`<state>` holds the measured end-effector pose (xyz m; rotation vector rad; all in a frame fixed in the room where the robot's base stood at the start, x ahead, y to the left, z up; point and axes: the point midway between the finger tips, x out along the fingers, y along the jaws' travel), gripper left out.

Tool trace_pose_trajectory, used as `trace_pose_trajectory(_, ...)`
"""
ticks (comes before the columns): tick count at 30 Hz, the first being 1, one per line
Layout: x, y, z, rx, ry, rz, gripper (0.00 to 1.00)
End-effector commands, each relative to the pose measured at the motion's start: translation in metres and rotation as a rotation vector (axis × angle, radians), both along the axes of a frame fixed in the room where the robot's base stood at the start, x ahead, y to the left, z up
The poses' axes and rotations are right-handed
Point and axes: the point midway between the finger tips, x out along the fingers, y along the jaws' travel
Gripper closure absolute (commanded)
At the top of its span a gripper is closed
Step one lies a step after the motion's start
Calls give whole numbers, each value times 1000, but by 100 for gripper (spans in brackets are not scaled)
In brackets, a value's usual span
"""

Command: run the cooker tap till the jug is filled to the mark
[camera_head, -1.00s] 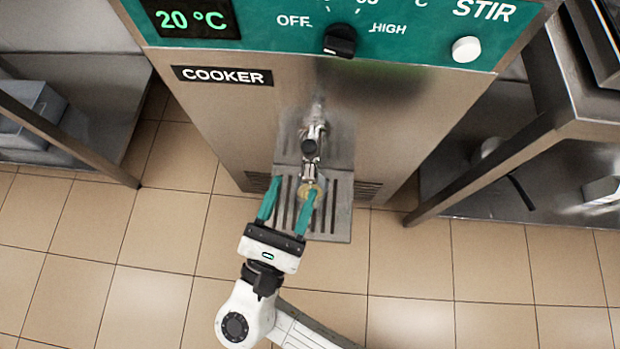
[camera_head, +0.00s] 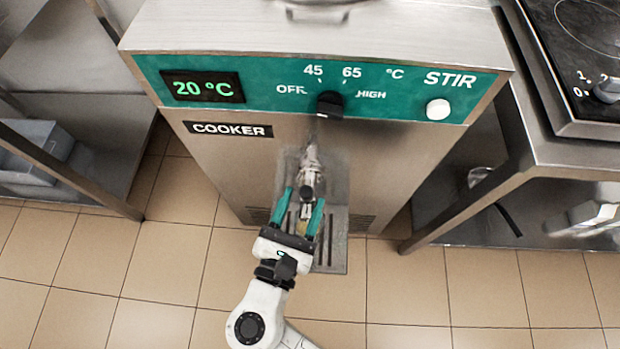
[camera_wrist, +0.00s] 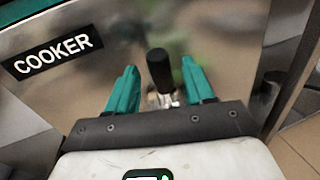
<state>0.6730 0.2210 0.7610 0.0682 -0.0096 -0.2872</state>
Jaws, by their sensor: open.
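The cooker (camera_head: 395,165) is a steel cabinet with a green panel. Its tap (camera_head: 310,160) sticks out of the front, above a slotted drip tray (camera_head: 335,245). My gripper (camera_head: 304,197) is open, its two green fingers reaching up on either side of the tap's black handle. In the wrist view the black handle (camera_wrist: 159,70) stands upright between the fingers (camera_wrist: 159,72), with a gap on each side. A small yellowish part shows below the tap, partly hidden by my gripper. I cannot make out a jug or its mark.
The cooker display (camera_head: 203,87) reads 20 °C. A black dial (camera_head: 330,104) and a white STIR button (camera_head: 438,109) sit on the panel. Steel tables flank the cooker, with a hob (camera_head: 580,60) on the right. The tiled floor in front is open.

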Motion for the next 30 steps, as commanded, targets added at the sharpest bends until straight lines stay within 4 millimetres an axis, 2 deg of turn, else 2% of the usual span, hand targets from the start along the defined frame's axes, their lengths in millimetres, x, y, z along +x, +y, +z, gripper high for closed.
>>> trace_pose_trajectory(3, 20, -6, -1, 0, -1, -2, 48)
trace_pose_trajectory(9, 42, -12, 0, 0, 0, 0, 48)
trace_pose_trajectory(21, 49, -14, 0, -1, 0, 1, 48)
trace_pose_trajectory(30, 49, -14, 0, -1, 0, 0, 75)
